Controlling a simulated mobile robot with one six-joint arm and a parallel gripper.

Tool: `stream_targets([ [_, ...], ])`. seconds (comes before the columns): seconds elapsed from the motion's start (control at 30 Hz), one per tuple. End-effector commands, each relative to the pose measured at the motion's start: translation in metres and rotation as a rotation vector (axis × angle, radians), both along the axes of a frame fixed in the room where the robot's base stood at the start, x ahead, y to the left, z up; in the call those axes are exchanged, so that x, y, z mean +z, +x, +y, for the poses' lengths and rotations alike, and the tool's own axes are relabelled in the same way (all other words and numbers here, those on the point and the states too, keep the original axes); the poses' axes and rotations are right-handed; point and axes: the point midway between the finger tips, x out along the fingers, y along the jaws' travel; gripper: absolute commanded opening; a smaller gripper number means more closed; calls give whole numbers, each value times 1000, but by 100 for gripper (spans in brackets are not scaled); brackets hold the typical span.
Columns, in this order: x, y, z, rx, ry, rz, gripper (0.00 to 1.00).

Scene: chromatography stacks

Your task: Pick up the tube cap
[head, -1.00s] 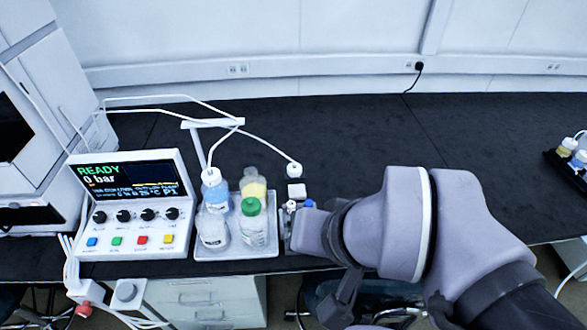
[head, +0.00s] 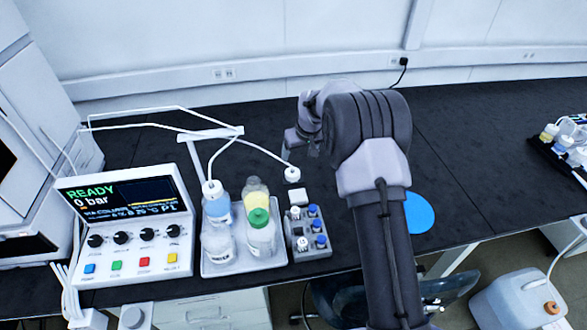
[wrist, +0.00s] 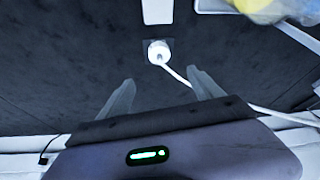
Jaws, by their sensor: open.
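The tube cap (head: 292,174) is a small white cap on the end of a white tube, on the black bench to the right of the bottle tray. In the wrist view the cap (wrist: 158,52) lies just beyond my fingertips, near the middle, its tube running off to the lower right. My gripper (head: 299,153) is behind the cap in the head view. In the wrist view my gripper (wrist: 160,77) has its two clear fingers apart with nothing between them. The cap is not touched by either finger.
A small white block (head: 298,197) and a grey rack (head: 308,239) of blue-capped vials stand in front of the cap. A tray (head: 247,262) of bottles is to the left, beside the control box (head: 128,232). A blue disc (head: 418,213) lies at right. The back bench is clear.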

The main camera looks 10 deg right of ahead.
Motion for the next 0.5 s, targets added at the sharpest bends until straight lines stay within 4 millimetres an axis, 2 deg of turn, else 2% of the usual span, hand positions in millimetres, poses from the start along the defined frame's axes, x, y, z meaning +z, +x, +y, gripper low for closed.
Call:
stream_targets([
  [0.03, -22, 5, 1, 0, 0, 3, 75],
  [0.2, -68, 24, 5, -1, 1, 2, 75],
  [0.3, -85, 31, 7, -2, 2, 2, 75],
  [0.43, -98, 36, 7, -2, 2, 2, 75],
  [0.5, -113, 39, 7, -2, 2, 2, 75],
])
